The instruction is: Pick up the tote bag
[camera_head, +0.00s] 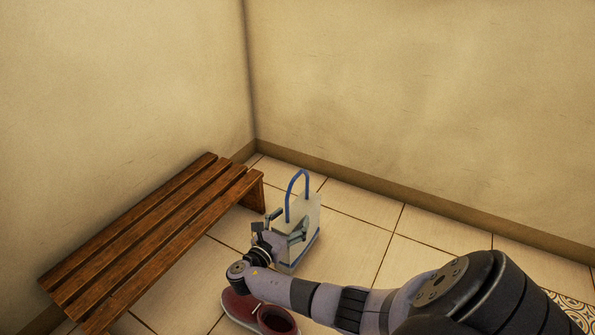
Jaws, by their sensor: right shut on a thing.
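The tote bag (313,215) is pale with blue handles and a blue band near its base. It stands upright near the room's corner, just right of the bench's far end. My right gripper (289,222) is at the bag's left front side, below the tall handle loop, and is shut on the bag. The fingertips are small here, and which part of the bag they grip is hard to tell. The gripper and wrist hide the bag's lower left part. My left gripper is not in view.
A slatted wooden bench (150,240) stands along the left wall. Dark red shoes (275,321) lie on the floor below my right forearm. A patterned rug or tile (572,308) shows at the lower right. The tiled floor right of the bag is clear up to the wall.

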